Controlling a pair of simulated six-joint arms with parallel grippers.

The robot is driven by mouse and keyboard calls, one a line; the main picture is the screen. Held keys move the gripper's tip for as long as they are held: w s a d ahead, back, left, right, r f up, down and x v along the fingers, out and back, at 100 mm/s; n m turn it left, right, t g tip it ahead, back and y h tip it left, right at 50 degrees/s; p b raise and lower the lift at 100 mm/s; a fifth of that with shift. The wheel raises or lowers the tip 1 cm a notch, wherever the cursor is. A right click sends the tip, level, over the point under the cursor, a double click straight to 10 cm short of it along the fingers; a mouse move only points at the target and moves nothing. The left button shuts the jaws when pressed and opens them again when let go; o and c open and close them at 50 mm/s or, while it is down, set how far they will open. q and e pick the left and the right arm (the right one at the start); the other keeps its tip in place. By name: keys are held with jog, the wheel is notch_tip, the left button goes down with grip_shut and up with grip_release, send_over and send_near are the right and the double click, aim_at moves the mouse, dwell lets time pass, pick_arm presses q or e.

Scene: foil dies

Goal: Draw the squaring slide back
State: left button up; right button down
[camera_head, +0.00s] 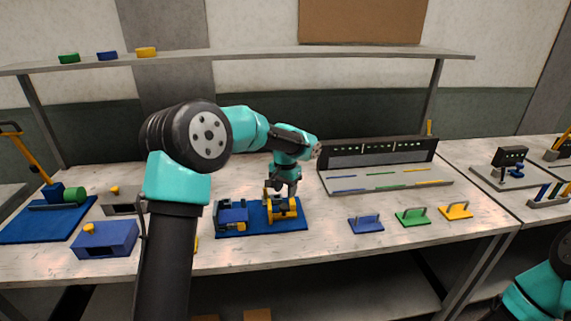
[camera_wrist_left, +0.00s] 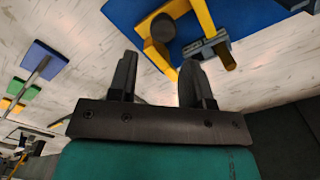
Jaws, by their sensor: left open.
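A blue mat (camera_head: 250,230) on the bench bears a blue block unit (camera_head: 232,215) on its left and a yellow frame (camera_head: 291,210) on its right. I cannot tell for sure which part is the squaring slide. My left gripper (camera_head: 285,190) points down just above the yellow frame. In the left wrist view the gripper (camera_wrist_left: 158,75) is open with nothing between its fingers. The yellow frame (camera_wrist_left: 205,18), a dark round part and a grey-blue bar (camera_wrist_left: 207,45) lie beyond the fingertips, apart from them. My right gripper is out of view.
Blue (camera_head: 366,225), green (camera_head: 413,217) and yellow (camera_head: 456,211) handled plates lie to the right. A long dark rack (camera_head: 380,152) stands behind them. A blue box (camera_head: 104,240) with a yellow knob sits at left. Bare bench lies between the mat and plates.

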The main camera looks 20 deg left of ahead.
pick_arm(q)
notch_tip(320, 180, up, 10)
jog(key=shift+r, duration=0.15)
jog(key=shift+d, duration=0.1)
dwell(0.5)
